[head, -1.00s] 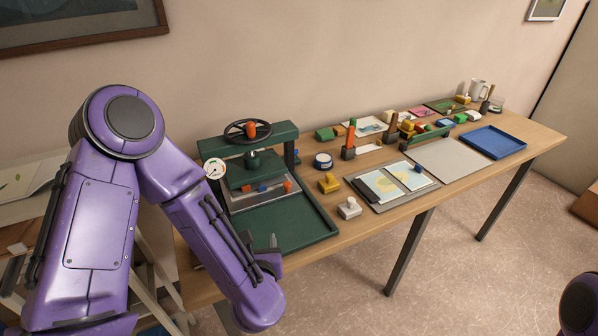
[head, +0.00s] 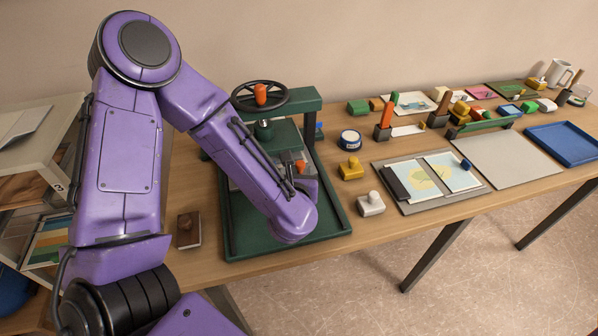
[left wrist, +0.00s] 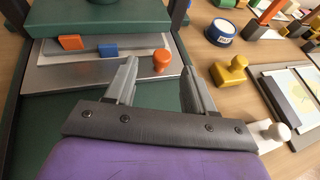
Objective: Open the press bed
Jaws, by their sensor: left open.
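The green press (head: 222,215) stands on the table with a black handwheel (head: 260,96) on top. Its grey metal bed (left wrist: 60,75) lies under the green platen (left wrist: 95,14). On the bed, an orange block (left wrist: 71,42), a blue block (left wrist: 108,50) and an orange knob (left wrist: 161,60) show in the left wrist view. My left gripper (left wrist: 163,72) is open and empty. In the head view the left gripper (head: 299,172) is over the bed, close to the knob, mostly hidden by my forearm. In the wrist view the knob appears between the fingertips; contact cannot be told. My right gripper is out of view.
Farther right lie prints on a board (head: 435,205) and a blue tray (head: 565,143). A small brown block (head: 188,231) lies left of the press.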

